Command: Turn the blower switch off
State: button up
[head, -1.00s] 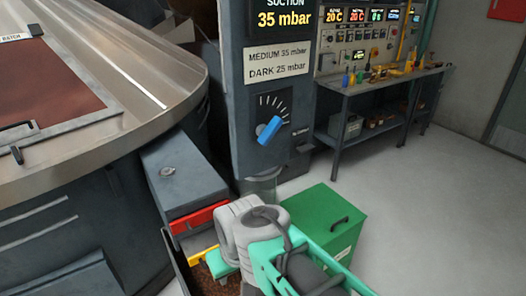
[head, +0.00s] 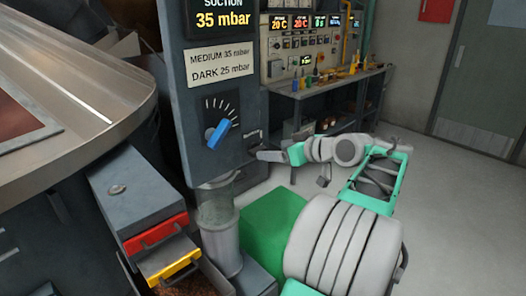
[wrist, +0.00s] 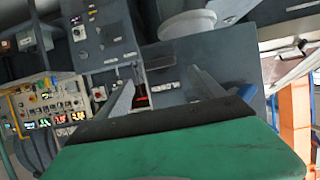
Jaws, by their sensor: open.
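My gripper (head: 264,155) is at the right side of the grey control column (head: 222,90), its fingers pointing left at it. In the wrist view the two grey fingers (wrist: 165,85) stand apart, with nothing between them. A small dark fitting with a pale label (head: 252,137) sits on the column's right side, just above and beside the fingertips. It may be the blower switch, but its lettering and position are too small to read. The wrist view shows dark panels with small labels beyond the fingers, and a small red spot (wrist: 141,101) near the left finger.
A blue suction knob (head: 217,133) is on the column's front, below a 35 mbar display (head: 219,20). A bench (head: 325,90) with a lit panel is behind. Open floor lies to the right.

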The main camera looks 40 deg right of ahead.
aim_at(259, 149)
jog(key=x, duration=0.6)
jog(key=shift+f+p, duration=0.1)
jog(key=shift+p, duration=0.25)
jog(key=shift+c, duration=0.5)
jog(key=c, duration=1.3)
